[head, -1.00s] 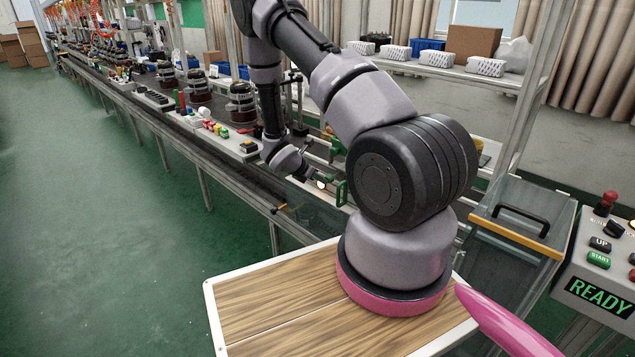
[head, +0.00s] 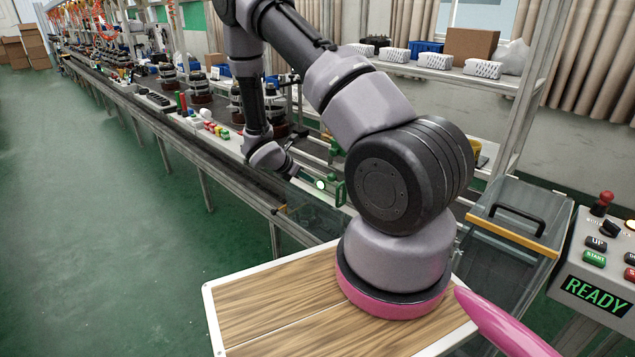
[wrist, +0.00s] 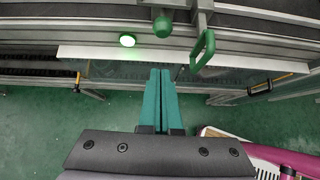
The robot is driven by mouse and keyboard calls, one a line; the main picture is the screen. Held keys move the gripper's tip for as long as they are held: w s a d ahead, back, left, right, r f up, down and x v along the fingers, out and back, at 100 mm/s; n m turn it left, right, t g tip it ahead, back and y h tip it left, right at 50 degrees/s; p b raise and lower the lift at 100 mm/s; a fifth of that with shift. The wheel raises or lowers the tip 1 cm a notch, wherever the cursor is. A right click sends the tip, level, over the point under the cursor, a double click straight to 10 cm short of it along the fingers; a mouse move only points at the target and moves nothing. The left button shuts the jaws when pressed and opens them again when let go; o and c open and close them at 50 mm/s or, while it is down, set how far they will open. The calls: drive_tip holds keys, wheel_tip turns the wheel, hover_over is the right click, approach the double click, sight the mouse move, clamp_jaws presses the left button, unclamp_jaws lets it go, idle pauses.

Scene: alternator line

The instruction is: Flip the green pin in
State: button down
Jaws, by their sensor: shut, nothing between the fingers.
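My gripper (wrist: 160,72) is shut and empty, its two teal fingers side by side in the wrist view, pointing at the line's near rail. Just beyond the fingertips is a green ball knob (wrist: 163,27) on a short grey shaft. To its right a green loop handle (wrist: 204,50) hangs from a metal bracket; it also shows in the head view (head: 340,191). I cannot tell which of these green parts is the pin. A round lamp (wrist: 127,40) glows green-white left of the knob. The fingers appear apart from all of them.
A pale metal plate edge (wrist: 100,54) runs along the rail. The conveyor line (head: 150,110) carries several dark units to the left. A control box (head: 600,270) reading READY and a clear-sided bin with a black handle (head: 520,215) stand at right. The left floor is open.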

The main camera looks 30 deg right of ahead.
drive_tip(key=v, duration=0.5)
idle(0.3)
